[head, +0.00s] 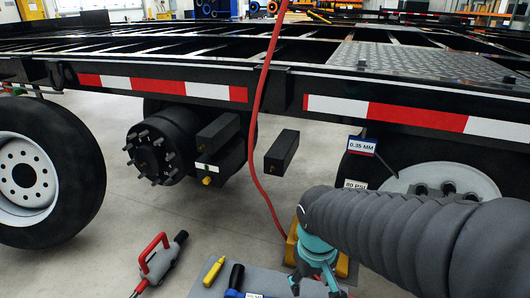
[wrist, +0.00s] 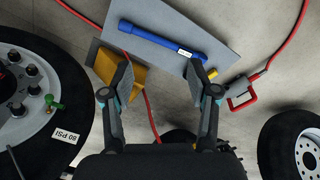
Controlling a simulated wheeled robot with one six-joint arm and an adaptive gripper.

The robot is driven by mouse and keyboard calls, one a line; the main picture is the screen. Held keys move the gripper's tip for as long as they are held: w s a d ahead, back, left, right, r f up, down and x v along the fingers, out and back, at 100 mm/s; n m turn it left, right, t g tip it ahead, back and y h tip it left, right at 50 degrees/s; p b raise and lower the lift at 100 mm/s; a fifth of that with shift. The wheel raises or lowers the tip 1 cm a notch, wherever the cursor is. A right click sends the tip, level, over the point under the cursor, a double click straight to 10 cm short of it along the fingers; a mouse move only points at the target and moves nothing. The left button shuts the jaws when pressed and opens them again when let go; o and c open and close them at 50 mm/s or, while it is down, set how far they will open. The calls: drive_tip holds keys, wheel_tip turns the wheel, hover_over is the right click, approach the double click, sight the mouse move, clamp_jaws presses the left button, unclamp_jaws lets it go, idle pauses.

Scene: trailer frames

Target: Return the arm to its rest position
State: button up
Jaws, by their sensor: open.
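My arm, in a dark ribbed sleeve, reaches in from the right of the head view. My gripper (head: 316,280) is at its end, low in that view, with teal parts showing. In the wrist view my gripper (wrist: 160,82) has its two fingers spread wide with nothing between them. Beyond the fingers are a grey board (wrist: 225,38) and a blue tool (wrist: 160,38) lying on it. A yellow block (wrist: 122,78) lies behind the left finger. The fingertips hide part of the board and block.
A black trailer frame (head: 250,75) with red and white strips spans the head view. A wheel (head: 45,175) stands at left; another (head: 450,180) is partly behind my arm. A red hose (head: 262,100) hangs down. A red-handled tool (head: 158,262) lies on the floor left of the board.

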drive_tip(key=s+d+r+m+t+p, duration=0.1)
drive_tip(key=s+d+r+t+p, duration=0.1)
drive_tip(key=r, duration=0.5)
drive_tip(key=s+d+r+m+t+p, duration=0.2)
drive_tip(key=s+d+r, duration=0.1)
drive_tip(key=r, duration=0.4)
drive_tip(key=shift+s+d, duration=0.3)
drive_tip(key=shift+d, duration=0.3)
